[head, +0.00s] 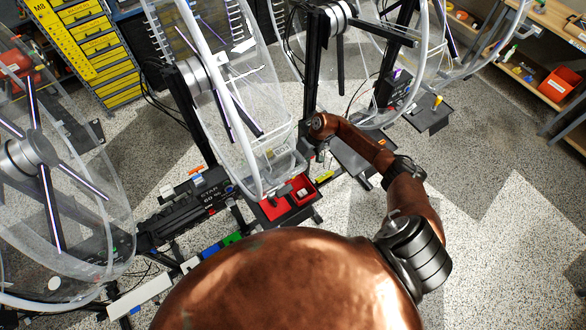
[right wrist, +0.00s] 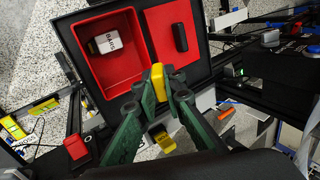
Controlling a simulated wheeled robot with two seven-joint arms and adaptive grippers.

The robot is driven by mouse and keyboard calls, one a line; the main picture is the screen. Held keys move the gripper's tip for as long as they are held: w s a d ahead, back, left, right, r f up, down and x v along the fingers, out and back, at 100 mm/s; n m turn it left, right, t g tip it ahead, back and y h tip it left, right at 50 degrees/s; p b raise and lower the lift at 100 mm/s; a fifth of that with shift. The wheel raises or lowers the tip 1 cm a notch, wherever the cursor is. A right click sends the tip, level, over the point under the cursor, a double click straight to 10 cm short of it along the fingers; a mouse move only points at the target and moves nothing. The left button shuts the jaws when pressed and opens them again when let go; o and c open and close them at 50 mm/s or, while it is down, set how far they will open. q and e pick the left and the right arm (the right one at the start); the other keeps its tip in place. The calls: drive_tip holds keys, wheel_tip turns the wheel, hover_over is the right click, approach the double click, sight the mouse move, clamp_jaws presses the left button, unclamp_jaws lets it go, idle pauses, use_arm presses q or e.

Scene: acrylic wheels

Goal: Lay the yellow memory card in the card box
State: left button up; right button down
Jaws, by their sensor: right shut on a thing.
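The yellow memory card (right wrist: 158,80) is pinched upright between the green fingertips of my right gripper (right wrist: 160,92). In the right wrist view it overlaps the near edge of the open card box (right wrist: 210,72); its height above the box is hard to tell. The black box has two red compartments, and it also shows in the head view (head: 268,212). The left compartment holds a white and dark card (right wrist: 107,40); the right one holds a small black piece (right wrist: 180,37). In the head view my right gripper (head: 322,157) is small, just beyond the box. My left gripper is out of view.
Clear acrylic wheels (head: 235,110) on dark stands rise close around the box. A yellow and black piece (right wrist: 161,138) shows below my fingers, and a red block (right wrist: 76,147) to the left. A yellow drawer cabinet (head: 95,50) stands at the back left.

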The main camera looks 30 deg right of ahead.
drive_tip(key=shift+s+r, duration=0.1)
drive_tip(key=shift+p, duration=0.45)
drive_tip(key=shift+f+b, duration=0.35)
drive_tip(key=shift+f, duration=0.55)
use_arm(q)
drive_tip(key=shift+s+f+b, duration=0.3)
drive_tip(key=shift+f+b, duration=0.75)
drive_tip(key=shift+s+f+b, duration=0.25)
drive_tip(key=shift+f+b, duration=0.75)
drive_tip(key=shift+b, duration=0.05)
use_arm(e)
drive_tip(key=shift+f, duration=4.3)
